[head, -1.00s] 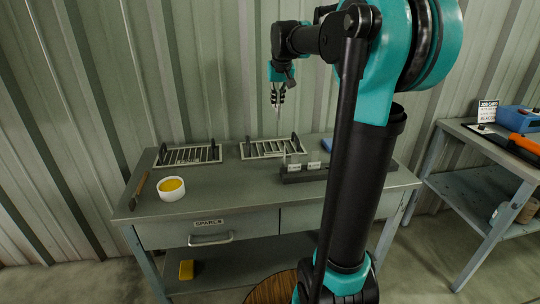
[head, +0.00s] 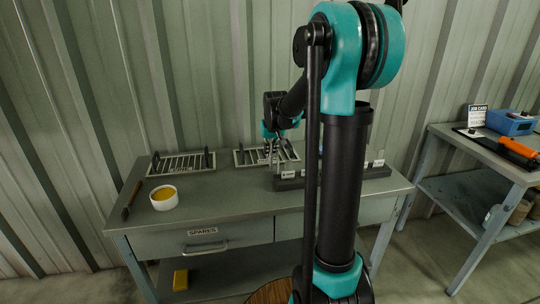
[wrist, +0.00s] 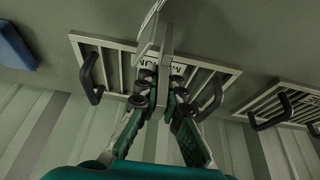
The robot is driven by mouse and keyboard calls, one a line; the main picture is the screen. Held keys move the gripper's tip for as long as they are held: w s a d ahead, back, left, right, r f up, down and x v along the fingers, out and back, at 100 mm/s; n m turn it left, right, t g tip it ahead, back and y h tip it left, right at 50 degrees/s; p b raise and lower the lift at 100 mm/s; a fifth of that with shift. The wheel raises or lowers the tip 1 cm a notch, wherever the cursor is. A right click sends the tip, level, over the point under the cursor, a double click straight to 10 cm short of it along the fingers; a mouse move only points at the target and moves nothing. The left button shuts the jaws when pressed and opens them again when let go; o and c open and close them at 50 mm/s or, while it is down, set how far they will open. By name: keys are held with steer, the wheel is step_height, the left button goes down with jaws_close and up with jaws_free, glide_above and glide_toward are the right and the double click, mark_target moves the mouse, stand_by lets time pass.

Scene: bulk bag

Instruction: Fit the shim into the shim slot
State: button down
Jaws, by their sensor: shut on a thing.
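In the wrist view my gripper (wrist: 158,88) is shut on a thin grey plate, the shim (wrist: 166,40), which sticks out beyond the fingertips. Behind it is a slotted metal grate (wrist: 108,43) with two black handles and a label partly hidden by my fingers. In the head view my gripper (head: 270,146) is low over the bench at the right-hand grate (head: 243,158); the shim is hard to make out there. I cannot tell whether the shim touches the grate, or which opening is the shim slot.
A dark block (head: 345,175) with white labels and thin upright pieces stands right of the grate, partly hidden by my arm. A second grate (head: 180,165), a white bowl of yellow stuff (head: 164,198) and a wooden-handled tool (head: 132,196) are left. The bench front (head: 235,200) is clear.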

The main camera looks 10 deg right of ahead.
steer(key=shift+f, duration=0.85)
steer(key=shift+f, duration=0.1)
steer(key=c, duration=1.7)
jaws_free()
